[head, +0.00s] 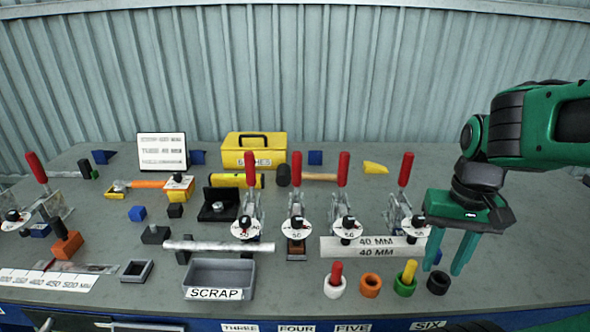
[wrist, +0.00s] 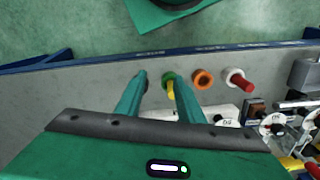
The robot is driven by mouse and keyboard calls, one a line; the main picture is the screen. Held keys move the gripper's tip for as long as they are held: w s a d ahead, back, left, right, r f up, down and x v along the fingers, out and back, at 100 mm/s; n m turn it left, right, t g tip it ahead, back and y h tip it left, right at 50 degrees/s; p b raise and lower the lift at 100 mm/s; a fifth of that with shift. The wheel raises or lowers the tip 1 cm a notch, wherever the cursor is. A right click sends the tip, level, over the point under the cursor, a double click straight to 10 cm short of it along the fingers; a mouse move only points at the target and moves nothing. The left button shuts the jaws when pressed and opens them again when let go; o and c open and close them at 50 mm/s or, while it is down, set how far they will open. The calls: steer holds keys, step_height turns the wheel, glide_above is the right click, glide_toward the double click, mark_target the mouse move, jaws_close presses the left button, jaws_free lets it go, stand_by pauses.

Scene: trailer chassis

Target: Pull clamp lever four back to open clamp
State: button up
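Clamp four, above the FOUR label, has a red lever handle (head: 297,170) standing upright and a round white dial marked 50 (head: 296,228) at its front. A brown block (head: 297,249) sits under its dial. My gripper (head: 445,268) hangs at the right of the bench, fingers down, well to the right of lever four. Its fingers are apart and empty; the wrist view also shows them open (wrist: 158,76). Lever four cannot be clearly made out in the wrist view.
Other red levers stand at clamp three (head: 251,168), clamp five (head: 343,169) and clamp six (head: 406,169). A 40 MM plate (head: 335,248) lies under clamps five and six. A SCRAP tray (head: 220,275) sits left.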

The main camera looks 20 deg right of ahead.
step_height(320, 180, up, 11)
steer(key=n+t, duration=0.5)
glide_above(295, 168)
steer(key=s, duration=0.2)
steer(key=shift+w+d+h, duration=0.2)
steer(key=shift+d+h, duration=0.1)
steer(key=shift+h, duration=0.1)
steer(key=shift+w+a+f, duration=0.15)
steer(key=shift+w+a, duration=0.05)
steer(key=x, duration=1)
steer(key=shift+s+d+f, duration=0.1)
steer(key=shift+d+f, duration=0.1)
steer(key=shift+f, duration=0.05)
jaws_close()
